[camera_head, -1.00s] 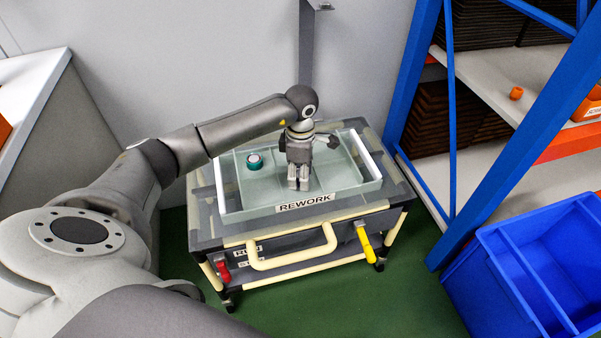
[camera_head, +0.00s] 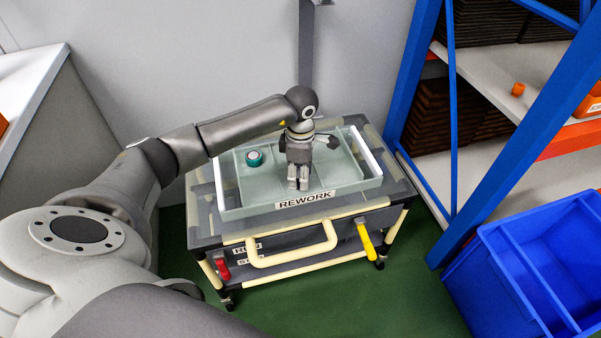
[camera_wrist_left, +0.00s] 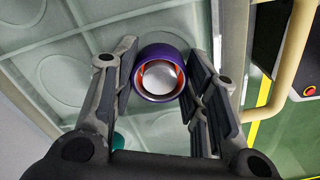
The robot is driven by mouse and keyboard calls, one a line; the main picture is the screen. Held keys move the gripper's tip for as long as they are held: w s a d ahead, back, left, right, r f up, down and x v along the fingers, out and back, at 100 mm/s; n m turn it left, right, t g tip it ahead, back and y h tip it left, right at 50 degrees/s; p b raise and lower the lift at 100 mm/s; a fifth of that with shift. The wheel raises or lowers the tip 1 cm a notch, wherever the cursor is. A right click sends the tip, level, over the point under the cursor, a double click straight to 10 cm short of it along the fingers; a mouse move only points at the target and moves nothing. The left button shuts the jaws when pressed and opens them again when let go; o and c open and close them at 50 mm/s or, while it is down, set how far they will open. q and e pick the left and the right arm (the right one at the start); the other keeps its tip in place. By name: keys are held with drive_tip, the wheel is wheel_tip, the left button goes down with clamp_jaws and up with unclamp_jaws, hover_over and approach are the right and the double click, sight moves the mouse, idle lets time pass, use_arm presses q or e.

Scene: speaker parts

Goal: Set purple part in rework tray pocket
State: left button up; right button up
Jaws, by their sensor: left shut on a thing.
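The purple part (camera_wrist_left: 160,73) is a short ring with an orange inner rim and a pale centre. In the left wrist view it sits between the fingers of my left gripper (camera_wrist_left: 158,85), which is shut on it. In the head view my left gripper (camera_head: 298,183) points down inside the rework tray (camera_head: 240,207), and the fingers hide the purple part. The tray is pale green-grey with divided pockets, and round recesses show in the wrist view. I cannot tell whether the part touches the tray floor. My right gripper is not in view.
A teal part (camera_head: 254,158) stands in the tray's left pocket. The tray lies on a cart (camera_head: 290,243) with a cream handle. A blue-framed shelf (camera_head: 470,150) and a blue bin (camera_head: 530,270) stand to the right.

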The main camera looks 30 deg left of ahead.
use_arm(q)
drive_tip(key=shift+f, duration=0.1)
drive_tip(key=o, duration=1.3)
wheel_tip(320, 180, up, 12)
drive_tip(key=shift+r, duration=0.1)
